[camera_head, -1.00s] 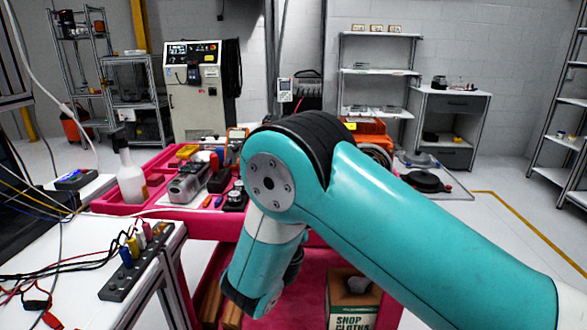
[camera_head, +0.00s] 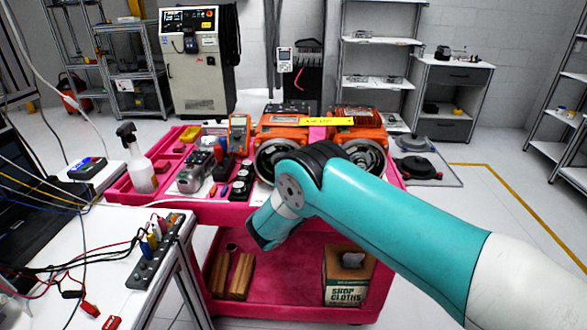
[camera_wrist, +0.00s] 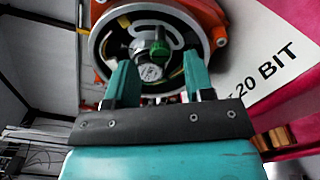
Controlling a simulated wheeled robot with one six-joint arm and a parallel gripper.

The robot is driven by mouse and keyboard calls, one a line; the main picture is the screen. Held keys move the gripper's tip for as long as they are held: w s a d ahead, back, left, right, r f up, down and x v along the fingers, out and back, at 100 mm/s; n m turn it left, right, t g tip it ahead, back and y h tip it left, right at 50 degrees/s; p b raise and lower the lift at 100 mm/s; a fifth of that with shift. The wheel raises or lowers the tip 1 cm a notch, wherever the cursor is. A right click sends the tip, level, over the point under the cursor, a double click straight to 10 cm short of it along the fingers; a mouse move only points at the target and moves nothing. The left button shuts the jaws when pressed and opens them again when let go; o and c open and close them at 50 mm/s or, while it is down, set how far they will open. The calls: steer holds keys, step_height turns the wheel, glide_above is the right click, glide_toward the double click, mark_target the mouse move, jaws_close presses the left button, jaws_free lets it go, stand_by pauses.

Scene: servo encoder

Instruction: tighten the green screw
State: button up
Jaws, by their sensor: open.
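The green screw (camera_wrist: 159,48) shows in the wrist view, on the face of a round metal housing (camera_wrist: 98,48) with an orange rim. A silver cylindrical part (camera_wrist: 151,71) sits just below it. My gripper (camera_wrist: 158,75) is open, its two teal fingers apart, with the housing ahead of and between them. The fingers hold nothing that I can see. In the head view two orange motor units (camera_head: 284,124) with round open faces stand on the pink cart (camera_head: 215,213). My arm covers part of them, and the gripper tips are hidden there.
The cart top also holds a spray bottle (camera_head: 137,165), a multimeter (camera_head: 238,134) and small tools. A white table with a power strip (camera_head: 158,255) and cables stands at the left. A shop cloths box (camera_head: 346,280) sits on the lower shelf.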

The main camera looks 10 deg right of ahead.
steer(key=shift+x, duration=1.1)
jaws_close()
steer(key=shift+f, duration=0.1)
